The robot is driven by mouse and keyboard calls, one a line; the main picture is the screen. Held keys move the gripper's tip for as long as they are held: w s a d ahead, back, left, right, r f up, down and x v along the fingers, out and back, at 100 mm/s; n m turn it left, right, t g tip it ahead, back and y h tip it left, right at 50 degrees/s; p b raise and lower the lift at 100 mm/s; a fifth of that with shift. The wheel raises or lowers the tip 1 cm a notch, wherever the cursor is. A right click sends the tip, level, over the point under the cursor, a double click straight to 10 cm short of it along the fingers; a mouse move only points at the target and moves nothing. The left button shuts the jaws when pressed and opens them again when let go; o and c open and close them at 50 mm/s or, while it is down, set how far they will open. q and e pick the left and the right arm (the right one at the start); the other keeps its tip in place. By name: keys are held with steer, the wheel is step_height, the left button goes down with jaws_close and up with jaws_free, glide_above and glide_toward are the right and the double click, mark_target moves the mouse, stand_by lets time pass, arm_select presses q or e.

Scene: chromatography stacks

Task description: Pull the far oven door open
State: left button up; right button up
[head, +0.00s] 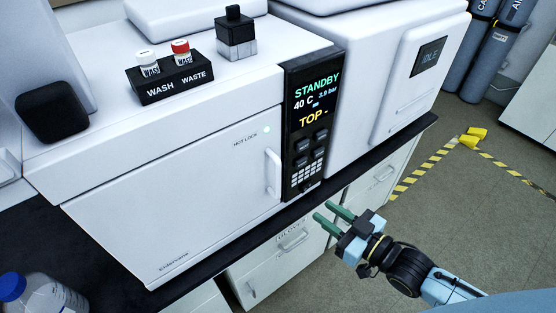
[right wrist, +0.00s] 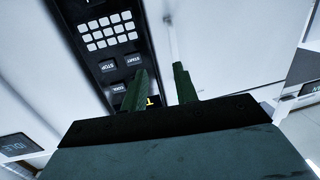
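The white oven door (head: 175,205) is shut on the front of the left instrument, marked "HOT LOCK" with a small green light at its upper right. Its upright white handle (head: 272,174) is at the door's right edge. My right gripper (head: 323,211) is open and empty, to the right of and below the handle, apart from it in the picture. In the right wrist view its two green fingers (right wrist: 161,75) stand apart before the keypad panel and a white surface. My left gripper is not in view.
A black control panel (head: 312,125) reads "STANDBY 40 C". A wash and waste vial holder (head: 172,82) stands on top. Drawers (head: 285,245) lie below the black bench edge. A second white unit (head: 375,70) stands right. A capped bottle (head: 38,296) is at lower left.

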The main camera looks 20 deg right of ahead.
steer(key=y, duration=0.1)
glide_toward(280, 175)
steer(key=v, duration=0.3)
steer(key=shift+n, duration=0.3)
steer(key=x, duration=1.3)
steer(key=shift+w+a+p, duration=0.15)
steer(key=shift+w+p, duration=0.15)
steer(key=shift+p, duration=0.05)
steer(key=shift+f, duration=0.1)
jaws_close()
